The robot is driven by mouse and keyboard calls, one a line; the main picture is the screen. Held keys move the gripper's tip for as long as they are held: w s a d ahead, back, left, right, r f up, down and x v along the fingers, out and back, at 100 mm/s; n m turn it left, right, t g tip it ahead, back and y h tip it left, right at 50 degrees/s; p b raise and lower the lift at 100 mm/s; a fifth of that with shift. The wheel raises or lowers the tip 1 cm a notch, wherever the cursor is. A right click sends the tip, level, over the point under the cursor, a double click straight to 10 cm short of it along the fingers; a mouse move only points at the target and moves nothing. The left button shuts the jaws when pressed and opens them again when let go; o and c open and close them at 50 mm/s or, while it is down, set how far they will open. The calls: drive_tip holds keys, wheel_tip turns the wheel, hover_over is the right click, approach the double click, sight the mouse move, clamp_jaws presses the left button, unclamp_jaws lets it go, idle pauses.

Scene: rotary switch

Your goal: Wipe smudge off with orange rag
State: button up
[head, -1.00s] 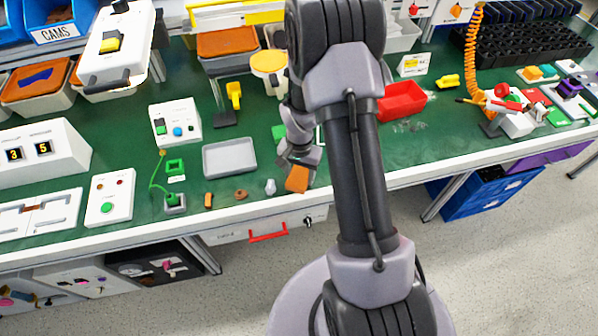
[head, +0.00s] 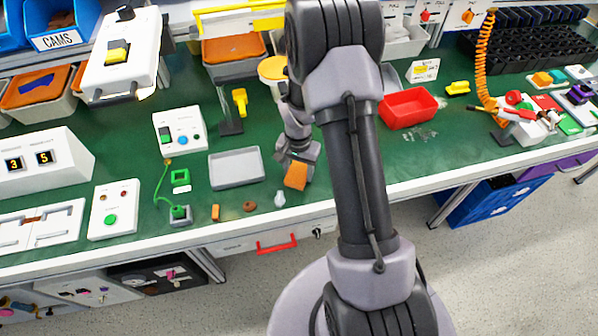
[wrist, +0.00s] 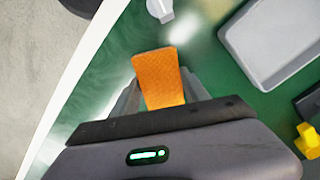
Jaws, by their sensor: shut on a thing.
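The orange rag (head: 296,176) hangs from my gripper (head: 300,160), above the green bench near its front edge. In the wrist view the rag (wrist: 159,80) sticks out between the fingers of my gripper (wrist: 155,100), which are shut on it. A pale, whitish smudge (head: 420,133) lies on the green bench top just in front of the red bin. It is to the right of my gripper, beyond my arm, and the rag is apart from it. My arm hides part of the bench between them.
A grey tray (head: 237,167) and a small pale bulb-shaped item (head: 280,198) lie left of my gripper. The red bin (head: 408,108) stands behind the smudge. A coiled orange hose (head: 487,70) hangs at the right. The bench in front of the smudge looks clear.

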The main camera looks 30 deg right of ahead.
drive_tip(key=shift+w+d, duration=0.1)
drive_tip(key=shift+w, duration=0.25)
wheel_tip(320, 180, up, 4)
drive_tip(key=shift+p, duration=1.1)
drive_tip(key=shift+w+r+p, duration=0.2)
drive_tip(key=shift+r+p, duration=0.35)
drive_tip(key=shift+r, duration=0.15)
drive_tip(key=shift+r+p, duration=0.95)
drive_tip(key=shift+r, duration=0.5)
drive_tip(key=shift+s, duration=0.1)
